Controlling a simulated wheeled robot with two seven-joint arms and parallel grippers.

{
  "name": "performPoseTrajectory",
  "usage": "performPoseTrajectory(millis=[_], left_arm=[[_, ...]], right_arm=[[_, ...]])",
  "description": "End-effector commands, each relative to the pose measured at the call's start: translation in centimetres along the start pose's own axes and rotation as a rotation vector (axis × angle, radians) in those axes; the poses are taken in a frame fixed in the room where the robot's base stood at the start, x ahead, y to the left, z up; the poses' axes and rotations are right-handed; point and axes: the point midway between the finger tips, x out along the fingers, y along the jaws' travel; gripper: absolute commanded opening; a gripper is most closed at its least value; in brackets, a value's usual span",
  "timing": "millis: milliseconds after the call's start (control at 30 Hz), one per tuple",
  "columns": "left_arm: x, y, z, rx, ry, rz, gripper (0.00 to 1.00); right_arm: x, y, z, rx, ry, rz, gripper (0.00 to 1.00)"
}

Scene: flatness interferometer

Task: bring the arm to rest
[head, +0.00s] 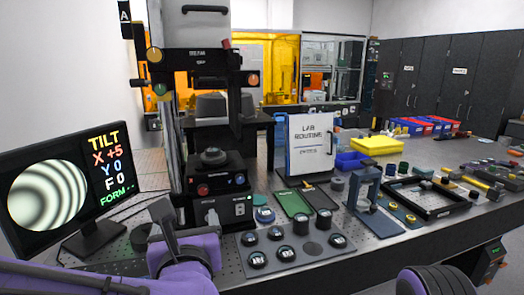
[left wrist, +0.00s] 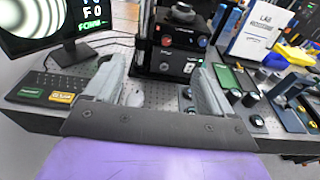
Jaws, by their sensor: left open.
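My left arm, with its purple links, comes in from the lower left in the head view. Its gripper (head: 187,222) is over the front of the bench, before the interferometer (head: 212,160). In the left wrist view, the two grey fingers of this gripper (left wrist: 157,88) stand wide apart with nothing between them. The interferometer's black base (left wrist: 172,55) shows beyond the fingers. The monitor (head: 60,188) at the left shows curved grey fringes and the text TILT X +5, Y 0, F 0, FORM. My right gripper is not in view.
A plate with several round dark pieces (head: 312,246) lies right of the gripper. Behind it are a green tray (head: 293,204) and a LAB ROUTINE board (head: 311,145). A blue-grey stand (head: 367,190) is farther right. A dark keypad (left wrist: 48,90) lies below the monitor.

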Motion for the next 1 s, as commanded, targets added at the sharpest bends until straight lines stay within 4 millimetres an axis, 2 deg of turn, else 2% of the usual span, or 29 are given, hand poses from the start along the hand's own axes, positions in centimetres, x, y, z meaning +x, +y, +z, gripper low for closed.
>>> performPoseTrajectory(millis=[167, 367, 467, 567, 667, 767, 867, 900, 967, 1000], left_arm=[[0.0, -0.4, 0.1, 0.118, -0.005, -0.019, 0.84], [0.0, -1.7, 0.4, 0.338, -0.042, -0.074, 0.84], [0.5, -2.0, 0.2, 0.502, -0.070, -0.096, 0.84], [1.7, -2.1, -1.4, 0.739, -0.089, -0.117, 0.84], [3.6, -1.9, -5.4, 1.040, -0.074, -0.153, 0.84], [5.3, -1.2, -10.8, 1.338, -0.038, -0.211, 0.84], [6.5, 0.5, -18.0, 1.659, 0.018, -0.315, 0.84], [6.7, 1.5, -21.5, 1.794, 0.044, -0.375, 0.84], [6.4, 3.4, -26.8, 1.986, 0.083, -0.482, 0.84], [5.9, 4.8, -30.1, 2.100, 0.108, -0.560, 0.84]], right_arm=[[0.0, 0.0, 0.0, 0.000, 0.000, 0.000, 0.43], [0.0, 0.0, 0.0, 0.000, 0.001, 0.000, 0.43], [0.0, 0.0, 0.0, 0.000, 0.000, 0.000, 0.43], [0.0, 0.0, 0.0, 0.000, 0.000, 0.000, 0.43], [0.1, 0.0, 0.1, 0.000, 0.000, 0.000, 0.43], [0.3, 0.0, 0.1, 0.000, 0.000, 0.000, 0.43], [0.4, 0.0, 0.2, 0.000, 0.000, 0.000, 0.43], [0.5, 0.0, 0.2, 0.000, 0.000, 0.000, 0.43], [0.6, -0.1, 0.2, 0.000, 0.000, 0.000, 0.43], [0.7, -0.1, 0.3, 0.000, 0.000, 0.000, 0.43]])
